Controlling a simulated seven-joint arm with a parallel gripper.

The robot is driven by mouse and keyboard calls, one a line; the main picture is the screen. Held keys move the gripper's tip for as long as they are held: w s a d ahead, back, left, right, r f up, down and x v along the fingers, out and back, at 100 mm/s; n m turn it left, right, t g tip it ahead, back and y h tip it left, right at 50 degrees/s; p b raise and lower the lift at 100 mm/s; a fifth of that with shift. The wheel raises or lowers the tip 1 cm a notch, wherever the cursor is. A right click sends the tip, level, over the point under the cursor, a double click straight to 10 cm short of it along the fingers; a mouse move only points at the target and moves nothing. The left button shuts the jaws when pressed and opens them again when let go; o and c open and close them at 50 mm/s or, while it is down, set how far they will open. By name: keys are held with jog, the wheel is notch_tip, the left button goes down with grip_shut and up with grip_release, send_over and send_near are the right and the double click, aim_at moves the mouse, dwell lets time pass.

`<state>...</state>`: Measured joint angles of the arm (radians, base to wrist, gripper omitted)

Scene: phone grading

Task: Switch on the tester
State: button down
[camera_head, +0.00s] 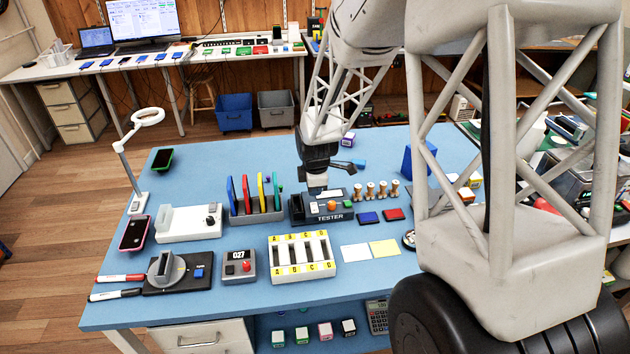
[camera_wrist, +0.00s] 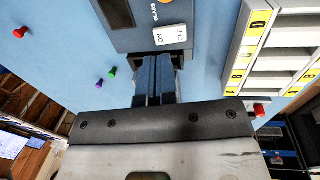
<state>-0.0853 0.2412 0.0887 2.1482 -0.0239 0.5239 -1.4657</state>
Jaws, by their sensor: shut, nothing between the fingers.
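The tester (camera_head: 333,217) is a dark grey box labelled TESTER on the blue table, with an orange knob (camera_head: 331,205) on top. In the wrist view its panel (camera_wrist: 125,38) carries a white rocker switch (camera_wrist: 170,35) marked ON and OFF. I cannot tell which side of it is pressed. My gripper (camera_wrist: 157,60) is shut and empty, its two dark fingers side by side. The tips show just short of the switch in the wrist view; contact is not clear. In the head view my gripper (camera_head: 317,188) is over the tester's back left part.
A rack with coloured slabs (camera_head: 242,213) stands left of the tester. The yellow-lettered A-B-C-D tray (camera_head: 330,275) is in front. Wooden pegs (camera_head: 370,190) stand to its right, with blue (camera_head: 368,218) and red (camera_head: 393,215) pads nearby. A 027 counter box (camera_head: 239,277) sits front left.

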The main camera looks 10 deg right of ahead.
aim_at(314, 204)
jog(key=shift+w+f, duration=0.15)
jog(key=shift+f, duration=1)
jog(key=shift+w+f, duration=0.15)
jog(key=shift+f, duration=1)
